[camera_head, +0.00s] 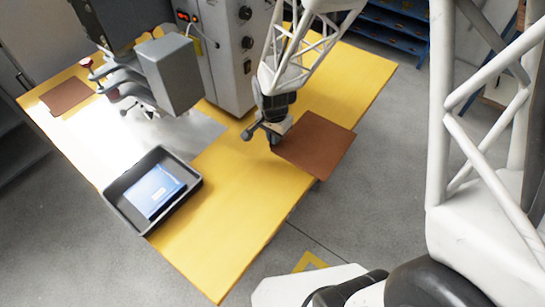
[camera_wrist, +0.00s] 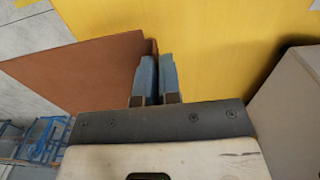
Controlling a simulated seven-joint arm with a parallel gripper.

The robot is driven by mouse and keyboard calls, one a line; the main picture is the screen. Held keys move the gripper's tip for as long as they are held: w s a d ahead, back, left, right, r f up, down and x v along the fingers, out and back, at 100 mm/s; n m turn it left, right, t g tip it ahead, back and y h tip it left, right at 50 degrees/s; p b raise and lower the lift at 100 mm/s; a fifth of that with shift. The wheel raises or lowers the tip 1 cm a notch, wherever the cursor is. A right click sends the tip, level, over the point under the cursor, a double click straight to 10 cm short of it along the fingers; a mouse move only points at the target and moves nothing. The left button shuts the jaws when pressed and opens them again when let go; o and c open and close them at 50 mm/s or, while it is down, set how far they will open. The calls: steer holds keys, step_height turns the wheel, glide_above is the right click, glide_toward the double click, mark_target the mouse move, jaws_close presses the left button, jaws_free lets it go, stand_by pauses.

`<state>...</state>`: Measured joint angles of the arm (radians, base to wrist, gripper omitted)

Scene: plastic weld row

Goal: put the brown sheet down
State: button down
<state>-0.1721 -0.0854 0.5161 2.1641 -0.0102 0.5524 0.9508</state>
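The brown sheet (camera_head: 318,143) is a flat, roughly square plate at the right side of the yellow table (camera_head: 235,215), and its outer part reaches past the table edge. My gripper (camera_head: 273,138) is at the sheet's left corner. In the wrist view the brown sheet (camera_wrist: 85,70) spreads to the left, and its edge runs between the two blue-grey fingers of my gripper (camera_wrist: 157,80), which are close together on it. I cannot tell whether the sheet touches the table or hangs just above it.
A second brown sheet (camera_head: 68,96) lies at the table's far left. A dark tray (camera_head: 128,208) with a bluish sheet (camera_head: 157,190) stands at the front left. A grey machine (camera_head: 225,50) rises behind. The table's front middle is clear.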

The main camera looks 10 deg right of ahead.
steer(key=s+a+f, duration=0.1)
steer(key=s+a, duration=0.1)
steer(key=s, duration=0.1)
steer(key=s+a+f, duration=0.1)
steer(key=s+a, duration=0.1)
steer(key=s, duration=0.2)
steer(key=s+a+f, duration=0.1)
steer(key=s+a, duration=0.1)
steer(key=s, duration=0.1)
steer(key=shift+s+a+f, duration=0.15)
steer(key=shift+s, duration=0.25)
steer(key=shift+s+a+f, duration=0.1)
steer(key=shift+s+a, duration=0.05)
steer(key=shift+s, duration=0.25)
steer(key=shift+s+a+f, duration=0.1)
steer(key=shift+s+a, duration=0.05)
steer(key=shift+s, duration=0.25)
steer(key=shift+w, duration=0.1)
glide_above(236, 157)
steer(key=shift+f, duration=0.75)
steer(key=shift+f, duration=1.85)
steer(key=c, duration=1.3)
jaws_free()
